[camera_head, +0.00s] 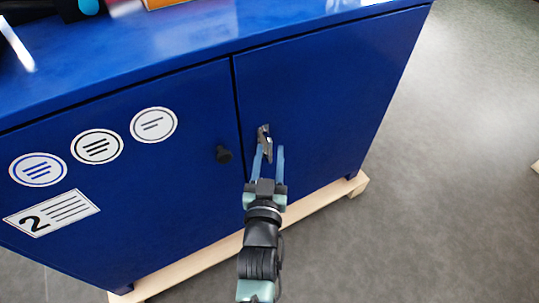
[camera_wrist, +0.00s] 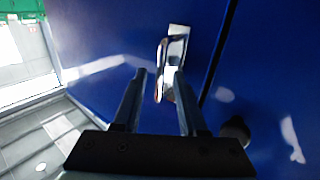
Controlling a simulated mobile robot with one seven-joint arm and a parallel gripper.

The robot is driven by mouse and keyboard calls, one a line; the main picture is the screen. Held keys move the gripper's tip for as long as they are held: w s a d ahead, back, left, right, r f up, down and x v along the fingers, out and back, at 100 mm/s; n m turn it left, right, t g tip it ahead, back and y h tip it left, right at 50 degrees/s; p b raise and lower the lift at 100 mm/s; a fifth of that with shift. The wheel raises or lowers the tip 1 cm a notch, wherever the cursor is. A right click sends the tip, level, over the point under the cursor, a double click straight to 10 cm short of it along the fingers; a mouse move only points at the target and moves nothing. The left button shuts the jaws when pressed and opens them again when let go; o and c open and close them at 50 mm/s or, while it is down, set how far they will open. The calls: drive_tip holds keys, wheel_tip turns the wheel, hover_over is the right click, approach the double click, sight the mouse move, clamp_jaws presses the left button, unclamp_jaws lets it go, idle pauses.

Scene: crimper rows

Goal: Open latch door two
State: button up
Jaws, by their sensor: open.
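A blue cabinet has two doors. The left door (camera_head: 170,190) carries a label with the number 2, several round stickers and a black round knob (camera_head: 223,154). The right door (camera_head: 325,95) carries a metal latch handle (camera_head: 264,138) near the gap between the doors. My gripper (camera_head: 268,152) is open at the latch handle. In the wrist view, the latch handle (camera_wrist: 172,62) shows beyond and between my two fingers (camera_wrist: 158,80); I cannot tell whether they touch it. The black knob (camera_wrist: 235,130) is to the right of my fingers there. Both doors look shut.
The cabinet stands on a pale wooden base (camera_head: 330,192) that sticks out in front. Grey floor (camera_head: 440,170) is free to the right and in front. Some objects lie on the cabinet top (camera_head: 170,40) at the back left.

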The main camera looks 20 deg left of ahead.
clamp_jaws()
idle(1.4)
